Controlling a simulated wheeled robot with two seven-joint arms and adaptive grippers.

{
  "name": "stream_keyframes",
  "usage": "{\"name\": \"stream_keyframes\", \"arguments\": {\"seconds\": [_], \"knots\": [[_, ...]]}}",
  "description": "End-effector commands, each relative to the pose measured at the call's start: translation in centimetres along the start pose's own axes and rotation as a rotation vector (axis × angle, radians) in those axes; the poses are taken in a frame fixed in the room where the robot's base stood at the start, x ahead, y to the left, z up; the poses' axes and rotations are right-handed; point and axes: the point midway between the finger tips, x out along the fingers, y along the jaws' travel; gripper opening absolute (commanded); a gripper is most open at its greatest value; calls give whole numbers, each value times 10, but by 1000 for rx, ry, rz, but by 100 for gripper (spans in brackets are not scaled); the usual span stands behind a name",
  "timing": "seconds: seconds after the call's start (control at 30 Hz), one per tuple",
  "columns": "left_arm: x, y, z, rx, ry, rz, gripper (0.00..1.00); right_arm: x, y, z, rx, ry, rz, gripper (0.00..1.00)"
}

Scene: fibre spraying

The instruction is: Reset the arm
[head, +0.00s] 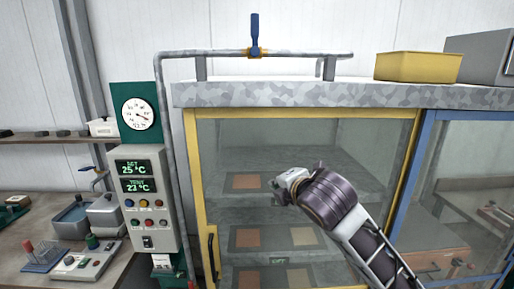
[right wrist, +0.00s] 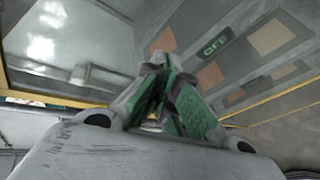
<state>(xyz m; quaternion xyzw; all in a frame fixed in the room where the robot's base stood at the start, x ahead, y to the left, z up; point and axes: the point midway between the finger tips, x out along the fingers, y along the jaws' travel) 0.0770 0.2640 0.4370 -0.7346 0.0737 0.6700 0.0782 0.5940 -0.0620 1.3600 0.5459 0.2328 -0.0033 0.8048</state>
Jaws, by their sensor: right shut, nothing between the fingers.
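My right arm reaches in from the lower right of the head view, and its gripper (head: 282,186) is in front of the glass of a yellow-framed cabinet (head: 305,113). In the right wrist view the gripper's green-padded fingers (right wrist: 165,100) are together with nothing between them. Whether the fingertips touch the glass I cannot tell. My left gripper is not in view.
A control panel (head: 148,213) with red, green and other buttons reads 25 and 23 °C. A gauge (head: 138,114) is above it. A workbench (head: 30,262) with small devices is at left. A blue-framed cabinet door (head: 415,165) is at right. A yellow bin (head: 417,67) sits on top.

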Motion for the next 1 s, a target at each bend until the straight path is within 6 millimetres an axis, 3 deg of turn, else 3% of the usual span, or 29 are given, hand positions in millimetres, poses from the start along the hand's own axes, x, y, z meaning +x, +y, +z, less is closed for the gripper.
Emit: {"name": "stream_keyframes", "arguments": {"seconds": [0.53,1.0], "knots": [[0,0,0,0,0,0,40,11,-103,-18,445,20,-166,0],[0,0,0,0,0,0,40,4,-194,-31,820,-34,-321,0]]}}
